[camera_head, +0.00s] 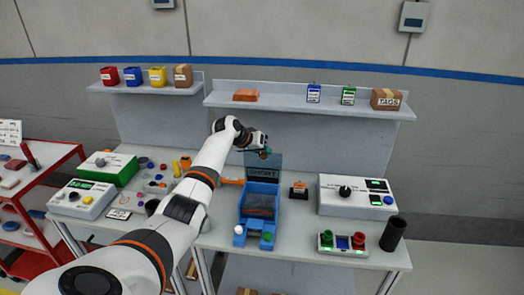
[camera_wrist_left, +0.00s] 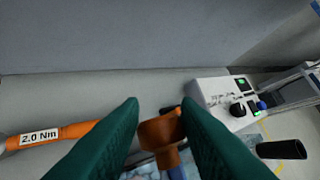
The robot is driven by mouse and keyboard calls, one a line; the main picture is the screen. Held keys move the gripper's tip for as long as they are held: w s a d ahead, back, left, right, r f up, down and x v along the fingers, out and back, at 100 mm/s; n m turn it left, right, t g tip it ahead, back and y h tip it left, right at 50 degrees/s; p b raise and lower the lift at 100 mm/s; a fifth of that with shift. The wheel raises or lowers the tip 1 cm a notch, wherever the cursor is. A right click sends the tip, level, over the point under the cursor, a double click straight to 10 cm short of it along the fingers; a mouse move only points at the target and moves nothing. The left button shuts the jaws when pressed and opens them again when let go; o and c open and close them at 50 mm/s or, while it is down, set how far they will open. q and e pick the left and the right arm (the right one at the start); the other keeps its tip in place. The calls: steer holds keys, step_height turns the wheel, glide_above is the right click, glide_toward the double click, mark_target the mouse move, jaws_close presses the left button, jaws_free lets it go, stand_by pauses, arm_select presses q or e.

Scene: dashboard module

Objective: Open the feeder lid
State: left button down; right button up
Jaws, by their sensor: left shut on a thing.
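The blue feeder (camera_head: 245,206) stands on the table in the middle of the head view, with a dark interior showing from above. Its grey lid (camera_head: 263,173), with dark lettering, stands raised at the back of the box. My left gripper (camera_head: 265,153) is at the lid's top edge. In the left wrist view, its green fingers (camera_wrist_left: 160,118) are on either side of an orange-brown knob (camera_wrist_left: 160,131), and they are shut on it. The fingers hide much of the lid in that view. My right gripper is not in view.
A white button box (camera_head: 345,203) and a black cup (camera_head: 393,234) are to the right. An orange torque tool (camera_wrist_left: 62,132) lies left of the knob in the wrist view. A shelf (camera_head: 300,106) runs behind. Small parts and boxes crowd the table's left side.

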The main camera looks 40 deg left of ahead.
arm_select(q)
steer(key=shift+a, duration=0.1)
steer(key=c, duration=1.5)
jaws_free()
steer(key=o, duration=0.3)
steer(key=shift+o, duration=0.6)
steer(key=shift+w+a+f, duration=0.1)
steer(key=shift+w+f, duration=0.05)
steer(key=shift+f, duration=0.05)
steer(key=shift+r, duration=0.1)
steer(key=shift+s+r, duration=0.15)
steer(key=shift+s, duration=0.1)
steer(key=b+v, duration=0.2)
steer(key=v, duration=0.9)
steer(key=shift+r, duration=0.15)
steer(key=shift+a, duration=0.1)
